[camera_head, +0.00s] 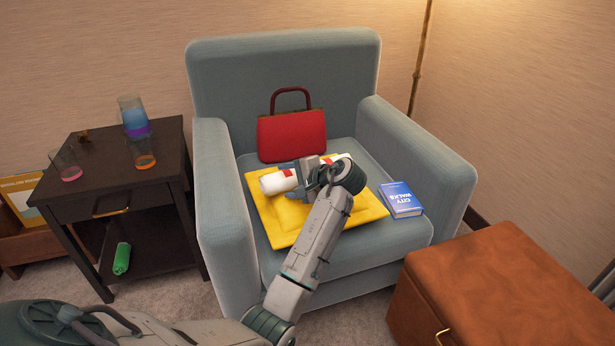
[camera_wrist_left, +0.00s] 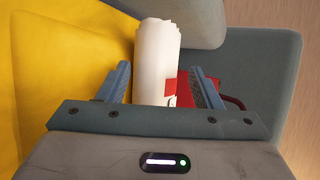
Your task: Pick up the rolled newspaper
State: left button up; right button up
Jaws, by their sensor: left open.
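The rolled newspaper (camera_head: 277,182) is a white roll with red marks. It lies on a yellow cushion or cloth (camera_head: 283,230) on the seat of a grey-blue armchair. My left gripper (camera_head: 308,172) is over the roll in the head view and hides its middle. In the left wrist view the roll (camera_wrist_left: 157,60) stands between the two open fingers of the left gripper (camera_wrist_left: 160,85), with a gap on each side. Whether the fingers touch it cannot be told, but no grip shows. My right gripper is not in view.
A red handbag (camera_head: 291,134) stands behind the roll against the armchair (camera_head: 280,75) backrest. A blue book (camera_head: 401,199) lies on the seat to the right. Armrests rise on both sides. A dark side table (camera_head: 100,165) with cups is at left, a brown ottoman (camera_head: 500,285) at right.

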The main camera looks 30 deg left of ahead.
aim_at(284, 183)
pick_arm(q)
jog(key=b+x, duration=0.1)
jog(key=x, duration=0.2)
jog(key=shift+f, duration=0.25)
jog(key=shift+a+f, duration=0.15)
jog(key=shift+a, duration=0.3)
jog(key=shift+f, duration=0.15)
jog(key=c, duration=0.8)
